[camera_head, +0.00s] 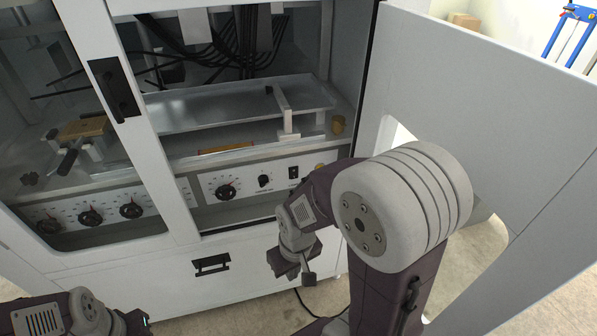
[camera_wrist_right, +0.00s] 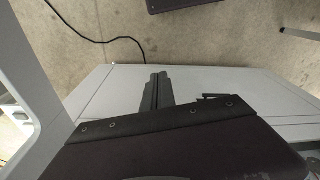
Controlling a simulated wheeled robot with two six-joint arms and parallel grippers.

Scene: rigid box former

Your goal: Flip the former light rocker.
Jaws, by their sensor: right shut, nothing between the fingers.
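A small black rocker switch (camera_head: 293,172) sits on the white control panel (camera_head: 245,188) of the box former, right of a small black knob (camera_head: 265,181). I cannot read its label or tell which way it is tipped. My right gripper (camera_head: 308,279) is below the panel, in front of the machine's lower white front, apart from the rocker. Its fingers are shut and empty; they also show in the right wrist view (camera_wrist_right: 156,92), where the rocker is not seen. My left gripper (camera_head: 138,322) is at the bottom left edge, partly cut off, its fingers unclear.
A large white door (camera_head: 480,110) stands open at the right, close to my right arm. A black handle (camera_head: 211,264) is on the lower front. A larger dial (camera_head: 226,192) and several knobs lie further left. A black cable (camera_wrist_right: 95,40) lies on the floor.

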